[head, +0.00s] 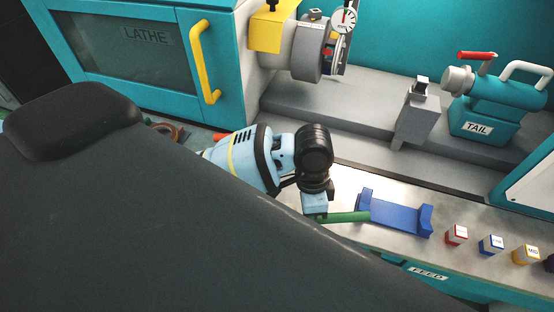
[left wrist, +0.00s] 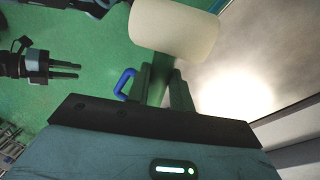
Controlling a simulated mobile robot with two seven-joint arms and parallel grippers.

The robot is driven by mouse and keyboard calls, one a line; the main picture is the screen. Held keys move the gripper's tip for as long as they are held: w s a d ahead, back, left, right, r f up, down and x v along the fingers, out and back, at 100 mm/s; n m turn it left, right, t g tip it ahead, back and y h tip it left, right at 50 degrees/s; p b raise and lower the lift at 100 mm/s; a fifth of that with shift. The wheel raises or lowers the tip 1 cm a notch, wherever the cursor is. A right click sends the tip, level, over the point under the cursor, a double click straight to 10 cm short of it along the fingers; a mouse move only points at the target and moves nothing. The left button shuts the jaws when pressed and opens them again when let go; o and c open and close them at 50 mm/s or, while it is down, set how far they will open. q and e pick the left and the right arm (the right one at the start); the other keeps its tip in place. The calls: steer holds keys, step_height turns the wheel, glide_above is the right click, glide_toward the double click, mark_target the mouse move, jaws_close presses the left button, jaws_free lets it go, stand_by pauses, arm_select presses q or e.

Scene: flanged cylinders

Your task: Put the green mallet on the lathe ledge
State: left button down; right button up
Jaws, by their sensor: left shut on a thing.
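The mallet's green handle (head: 345,216) sticks out to the right of my left gripper (head: 318,208), ending beside the blue bracket in the head view. In the left wrist view my left gripper (left wrist: 167,92) is shut on the green handle (left wrist: 158,72), with the cream cylindrical head (left wrist: 172,30) beyond the fingers. The head is hidden in the head view. The lathe ledge (head: 345,180) is the pale metal strip along the lathe's front. I cannot tell whether the mallet touches it. My right gripper (left wrist: 66,71) is open and empty at the left of the left wrist view.
A blue bracket with raised ends (head: 395,215) sits on the ledge, right of my left gripper. Several labelled buttons, one red (head: 456,234), stand further right. The lathe's grey bed (head: 350,115) and tailstock (head: 485,110) rise behind. A blue loop (left wrist: 124,83) shows beside the handle.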

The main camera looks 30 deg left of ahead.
arm_select(q)
steer(key=w+a, duration=0.3)
steer(key=w+a+f, duration=0.1)
steer(key=w+a, duration=0.6)
steer(key=shift+w+a+f+b, duration=0.15)
steer(key=shift+w+b, duration=0.25)
steer(key=f, duration=0.2)
steer(key=shift+w+a+f, duration=0.3)
steer(key=shift+a+f, duration=0.05)
steer(key=shift+f, duration=0.45)
arm_select(e)
steer(key=shift+s+f, duration=0.6)
steer(key=shift+f, duration=0.05)
steer(key=shift+a, duration=0.1)
arm_select(q)
steer(key=shift+f, duration=0.15)
steer(key=c, duration=1.6)
jaws_free()
steer(key=o, duration=0.4)
steer(key=shift+c, duration=0.2)
arm_select(e)
steer(key=shift+f, duration=0.1)
arm_select(q)
steer(key=v, duration=1.2)
arm_select(e)
steer(key=shift+w+r, duration=0.3)
steer(key=shift+r, duration=0.1)
